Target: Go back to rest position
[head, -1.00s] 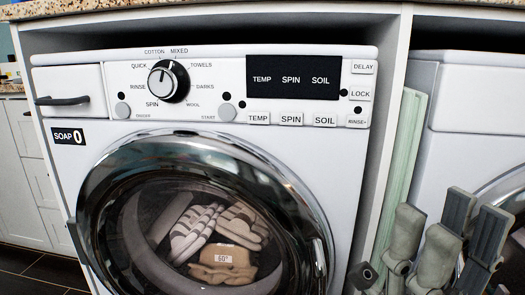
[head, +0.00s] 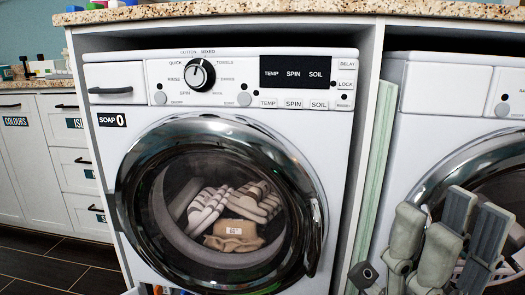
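A white washing machine (head: 118,145) stands in the middle of the head view with its round door shut. Striped laundry (head: 212,205) and a tan piece with a "60°" label (head: 235,236) show through the door glass. My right gripper (head: 464,215) is at the lower right, in front of the second machine, with its grey fingers pointing up. My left gripper is not in view.
A second white machine (head: 440,88) stands to the right, past a pale green panel (head: 378,165). A granite counter (head: 300,10) runs above both. White drawers (head: 75,160) and cupboards stand at the left. Dark tiled floor (head: 45,262) is clear at the lower left.

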